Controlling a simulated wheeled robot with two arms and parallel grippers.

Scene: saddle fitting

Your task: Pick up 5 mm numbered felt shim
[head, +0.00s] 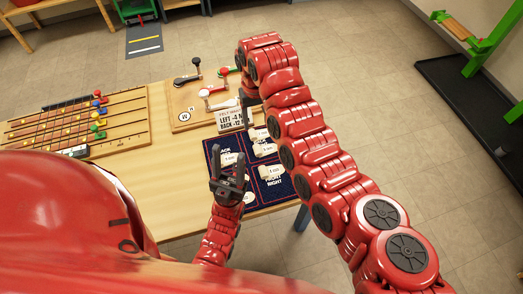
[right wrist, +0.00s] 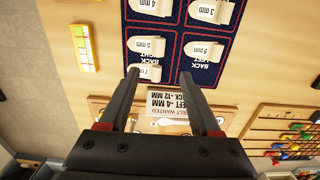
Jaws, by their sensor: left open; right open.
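The 5 mm felt shim (right wrist: 147,46) is a white tab lying on the dark blue mat (right wrist: 170,22), in its back right square. It also shows in the head view (head: 265,150). A 2 mm shim (right wrist: 147,72) lies close beside it, at the mat's edge. My right gripper (right wrist: 167,76) is open and empty. In the head view the right gripper (head: 250,98) is by the sign, its fingers partly hidden by the arm. My left gripper (head: 228,182) is open over the mat's left part and hides some of it.
Other white shims (head: 270,172) lie in the mat's other squares. A white sign (head: 231,118) stands behind the mat, before a board with levers (head: 187,112). A rack with coloured knobs (head: 125,125) is at the left. A yellow block (right wrist: 83,48) lies beside the mat.

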